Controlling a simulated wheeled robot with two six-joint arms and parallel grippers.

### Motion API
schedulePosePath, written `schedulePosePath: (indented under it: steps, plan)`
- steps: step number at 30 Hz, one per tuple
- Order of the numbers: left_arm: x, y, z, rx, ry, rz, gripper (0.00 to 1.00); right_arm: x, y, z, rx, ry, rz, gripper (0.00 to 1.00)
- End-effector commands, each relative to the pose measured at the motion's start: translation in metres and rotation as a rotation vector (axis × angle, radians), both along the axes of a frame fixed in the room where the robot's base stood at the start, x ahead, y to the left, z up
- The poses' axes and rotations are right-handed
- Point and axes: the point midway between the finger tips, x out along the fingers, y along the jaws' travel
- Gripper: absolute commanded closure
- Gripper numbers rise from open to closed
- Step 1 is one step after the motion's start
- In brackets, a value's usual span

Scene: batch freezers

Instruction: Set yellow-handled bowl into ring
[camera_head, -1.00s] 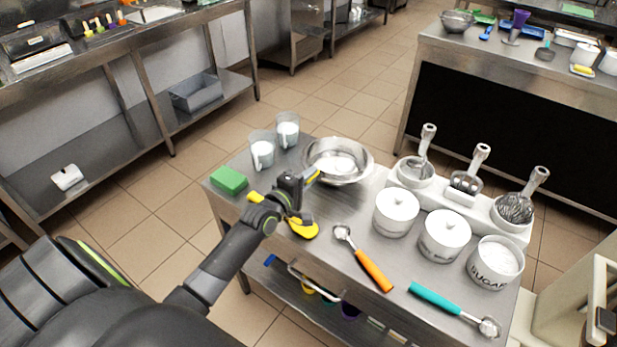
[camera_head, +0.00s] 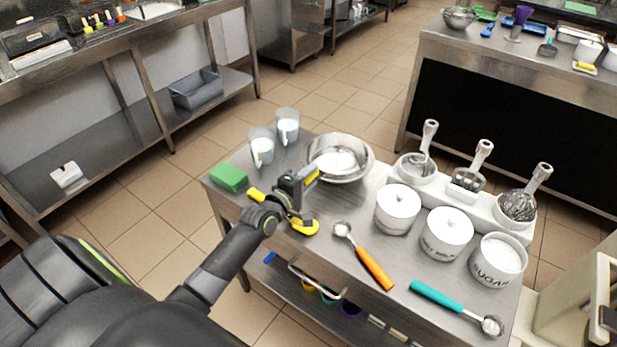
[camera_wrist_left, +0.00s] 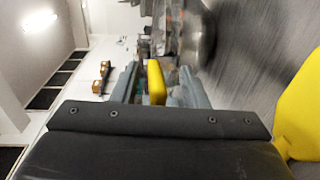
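The steel bowl (camera_head: 350,170) sits upright at the back of the steel table, its yellow handle (camera_head: 312,174) pointing toward me. My left gripper (camera_head: 306,180) is at that handle, beside the bowl's near left side. In the left wrist view the yellow handle (camera_wrist_left: 156,82) lies between the two grey fingers of my left gripper (camera_wrist_left: 158,88), with narrow gaps seeming to show on both sides. The bowl's curved metal wall (camera_wrist_left: 195,35) shows beyond them. I cannot make out the ring clearly. My right gripper is out of view.
Two measuring cups (camera_head: 262,148) and a green sponge (camera_head: 228,177) stand left of the bowl. White canisters (camera_head: 398,212) and a utensil holder (camera_head: 450,190) stand right. An orange-handled scoop (camera_head: 374,268) and a teal-handled scoop (camera_head: 445,298) lie in front.

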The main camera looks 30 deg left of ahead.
Motion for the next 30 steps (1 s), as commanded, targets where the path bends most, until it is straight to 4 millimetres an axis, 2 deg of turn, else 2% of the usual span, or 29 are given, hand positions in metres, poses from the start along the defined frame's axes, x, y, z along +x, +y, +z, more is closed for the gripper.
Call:
schedulePosePath:
  steps: [7, 11, 30]
  plan:
    - [-0.002, 0.001, -0.001, 0.000, 0.004, 0.000, 0.60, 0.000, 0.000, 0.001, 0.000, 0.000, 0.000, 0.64]
    - [-0.014, 0.002, 0.002, 0.000, 0.003, 0.000, 0.60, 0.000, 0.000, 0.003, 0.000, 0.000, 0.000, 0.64]
    - [-0.141, 0.011, 0.018, 0.002, 0.001, -0.001, 0.60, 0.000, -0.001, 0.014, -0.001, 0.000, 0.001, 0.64]
